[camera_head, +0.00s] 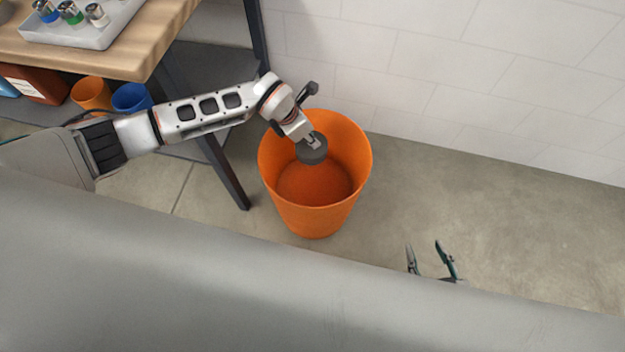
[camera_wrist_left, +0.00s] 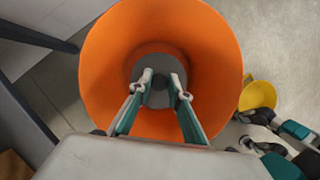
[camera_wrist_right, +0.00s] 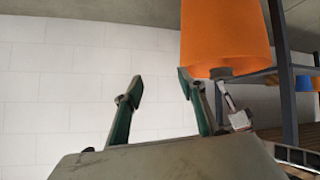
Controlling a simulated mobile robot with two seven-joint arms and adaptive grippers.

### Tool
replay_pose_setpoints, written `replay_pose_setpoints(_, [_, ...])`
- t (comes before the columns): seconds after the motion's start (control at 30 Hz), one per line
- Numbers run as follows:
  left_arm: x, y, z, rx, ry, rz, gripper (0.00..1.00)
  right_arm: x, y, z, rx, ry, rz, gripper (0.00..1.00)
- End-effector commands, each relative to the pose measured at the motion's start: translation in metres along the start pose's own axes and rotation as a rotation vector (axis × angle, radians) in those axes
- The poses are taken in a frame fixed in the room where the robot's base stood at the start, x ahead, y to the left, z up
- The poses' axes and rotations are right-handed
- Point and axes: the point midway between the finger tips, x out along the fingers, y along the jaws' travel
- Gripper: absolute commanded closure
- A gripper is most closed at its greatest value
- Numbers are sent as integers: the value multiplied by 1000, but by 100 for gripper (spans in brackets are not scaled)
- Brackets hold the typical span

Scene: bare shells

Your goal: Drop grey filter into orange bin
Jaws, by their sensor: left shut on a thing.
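The orange bin (camera_head: 346,178) stands on the floor; it also shows in the left wrist view (camera_wrist_left: 105,45) and the right wrist view (camera_wrist_right: 225,40). The grey filter (camera_head: 312,154) is a dark round piece above the bin's opening. My left gripper (camera_head: 314,143) reaches over the bin from the left and is shut on the filter. In the left wrist view the filter (camera_wrist_left: 157,93) sits between the fingertips, with the bin's walls around it. My right gripper (camera_head: 430,250) is to the right of the bin, open and empty; its spread fingers show in the right wrist view (camera_wrist_right: 158,90).
A wooden bench (camera_head: 130,50) with a grey tray (camera_head: 95,32) stands at the upper left, its dark leg left of the bin. Smaller orange (camera_head: 91,93) and blue (camera_head: 131,97) containers sit below it. A white wall (camera_head: 450,80) stands behind.

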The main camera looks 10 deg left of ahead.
Motion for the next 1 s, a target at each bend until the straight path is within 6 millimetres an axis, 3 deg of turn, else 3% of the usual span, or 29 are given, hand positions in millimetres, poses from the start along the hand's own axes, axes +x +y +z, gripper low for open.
replay_pose_setpoints(0.4, [4,1,0,1,-3,2,100,1,-1,-6,-6,13,-5,60])
replay_pose_setpoints(0.43, [4,1,0,1,-3,2,74,1,-1,-6,-5,12,-5,60])
replay_pose_setpoints(0.5, [4,1,0,1,-3,2,62,1,-2,-4,-4,9,-6,60])
replay_pose_setpoints(0.83, [4,0,-1,1,-1,1,62,2,-1,-2,4,3,0,60])
replay_pose_setpoints(1.0, [-10,2,0,3,-4,2,62,2,-1,-2,2,4,-1,60])
